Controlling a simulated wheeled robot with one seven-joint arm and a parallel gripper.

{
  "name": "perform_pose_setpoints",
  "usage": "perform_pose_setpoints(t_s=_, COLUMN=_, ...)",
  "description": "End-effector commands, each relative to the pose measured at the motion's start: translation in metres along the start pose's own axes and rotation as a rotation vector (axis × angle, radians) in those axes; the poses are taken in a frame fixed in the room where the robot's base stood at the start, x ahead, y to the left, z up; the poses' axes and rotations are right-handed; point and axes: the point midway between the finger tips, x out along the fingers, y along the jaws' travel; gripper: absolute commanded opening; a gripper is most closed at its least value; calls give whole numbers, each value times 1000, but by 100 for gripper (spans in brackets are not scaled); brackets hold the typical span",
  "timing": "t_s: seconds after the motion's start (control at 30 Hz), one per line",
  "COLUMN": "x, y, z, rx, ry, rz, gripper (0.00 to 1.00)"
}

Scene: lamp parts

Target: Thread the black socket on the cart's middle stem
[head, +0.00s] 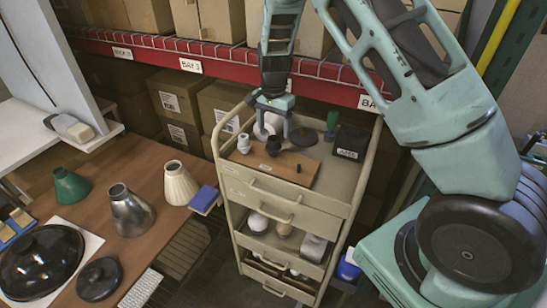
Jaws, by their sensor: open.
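The black socket (273,148) is at the middle of the wooden board (262,166) on the cart's top shelf. It appears upright at the middle stem's place, but the stem is hidden, so I cannot tell how it is seated. A white socket (243,143) is to its left. A small dark post (298,168) stands to its right, seemingly a bare stem. My gripper (274,134) is open and points down just above and behind the black socket, apparently with nothing between its fingers. I cannot tell whether a finger touches the socket.
On the cart (232,180), a black disc (304,137), green bottle (332,121) and dark box (349,142) stand close right of my gripper. A pale rounded thing (269,124) is partly hidden behind it. Lampshades and dark discs occupy the wooden table (152,229) at left.

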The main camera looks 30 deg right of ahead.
Motion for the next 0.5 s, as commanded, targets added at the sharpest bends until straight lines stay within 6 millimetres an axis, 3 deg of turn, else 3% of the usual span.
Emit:
perform_pose_setpoints(t_s=0.3, x=-72, y=0, z=0, rx=0, ry=0, rz=-3, gripper=71)
perform_pose_setpoints(t_s=0.5, x=-102, y=0, z=1, rx=0, ry=-2, rz=1, gripper=71)
